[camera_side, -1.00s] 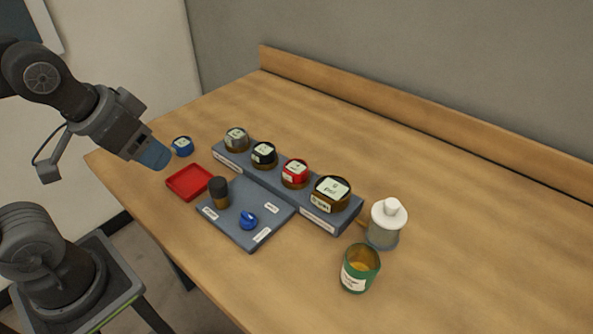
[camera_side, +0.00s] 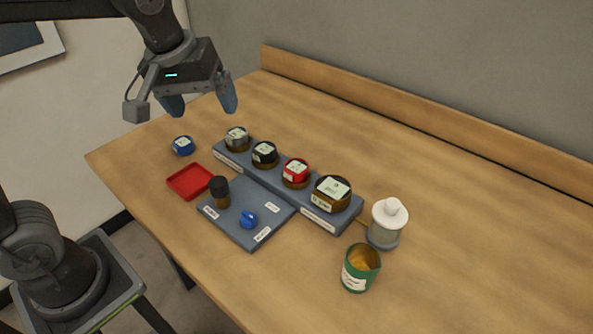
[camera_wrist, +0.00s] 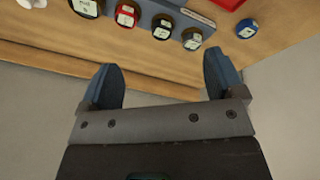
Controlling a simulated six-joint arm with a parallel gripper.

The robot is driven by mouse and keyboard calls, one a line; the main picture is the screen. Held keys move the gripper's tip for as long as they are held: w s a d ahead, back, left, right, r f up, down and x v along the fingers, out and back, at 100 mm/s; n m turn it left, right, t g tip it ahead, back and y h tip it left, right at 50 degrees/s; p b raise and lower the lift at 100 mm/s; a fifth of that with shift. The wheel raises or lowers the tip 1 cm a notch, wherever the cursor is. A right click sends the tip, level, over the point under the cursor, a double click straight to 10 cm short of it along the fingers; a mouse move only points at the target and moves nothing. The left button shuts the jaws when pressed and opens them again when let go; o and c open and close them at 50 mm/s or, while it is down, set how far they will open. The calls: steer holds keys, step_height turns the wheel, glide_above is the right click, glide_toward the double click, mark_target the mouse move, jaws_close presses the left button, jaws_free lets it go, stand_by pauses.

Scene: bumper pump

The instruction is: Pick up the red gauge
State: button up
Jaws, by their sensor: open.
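The red gauge (camera_side: 296,171) sits in the grey-blue rack (camera_side: 318,216), between a black gauge (camera_side: 265,153) and a larger black gauge (camera_side: 331,193). It also shows at the top of the wrist view (camera_wrist: 127,13). My gripper (camera_side: 201,105) is open and empty. It hangs high at the back left of the table, well apart from the red gauge. In the wrist view its two blue fingers (camera_wrist: 163,88) are spread wide, with bare table edge and wall between them.
A grey gauge (camera_side: 237,138) fills the rack's left end. A blue gauge (camera_side: 183,145) and a red tray (camera_side: 190,182) lie left. A grey board (camera_side: 240,233) carries a dark cylinder (camera_side: 219,190) and blue knob (camera_side: 248,219). A white-topped bottle (camera_side: 386,222) and green can (camera_side: 360,268) stand right.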

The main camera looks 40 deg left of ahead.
steer(key=w+d+f+n+g, duration=0.25)
steer(key=w+n, duration=0.35)
steer(key=w, duration=0.3)
steer(key=n+y, duration=0.1)
steer(key=n, duration=0.4)
glide_toward(297, 165)
steer(key=shift+g, duration=0.45)
steer(key=f, duration=0.6)
steer(key=a+f, duration=0.1)
steer(key=f, duration=0.2)
steer(key=shift+w+f, duration=0.25)
steer(key=shift+w, duration=0.05)
steer(key=c, duration=1)
steer(key=shift+c, duration=0.5)
steer(key=shift+r, duration=0.15)
